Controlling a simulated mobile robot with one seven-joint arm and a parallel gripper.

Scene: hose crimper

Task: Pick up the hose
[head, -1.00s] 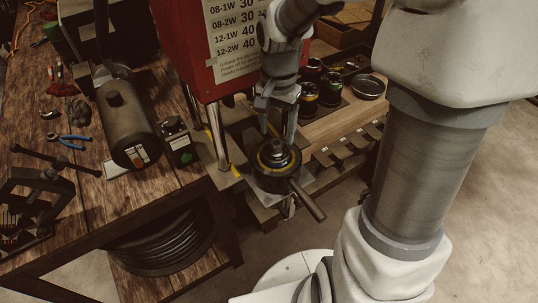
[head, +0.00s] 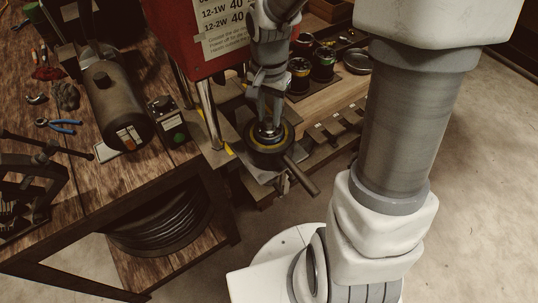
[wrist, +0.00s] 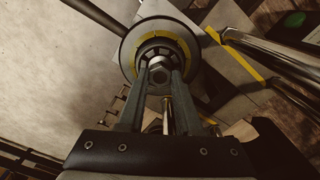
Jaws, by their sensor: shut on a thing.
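My gripper (head: 265,122) points down at the round crimper head (head: 286,148), a dark ring with a yellow band. In the wrist view, its two fingers (wrist: 160,76) stand on either side of a metal hex fitting (wrist: 159,70) at the ring's centre. The gripper is shut on this fitting, which appears to be the top end of the hose. The fitting sits within the crimper head (wrist: 187,60). The rest of the hose below is hidden. A dark rod (head: 303,179) sticks out from the ring's side; its far end is free.
The red crimper housing (head: 188,50) and its metal post (head: 209,115) stand close left of my gripper. A dark cylinder (head: 112,95) and blue pliers (head: 60,126) lie on the wooden bench. Coiled black hose (head: 160,222) lies on the shelf below. Several small cans stand behind.

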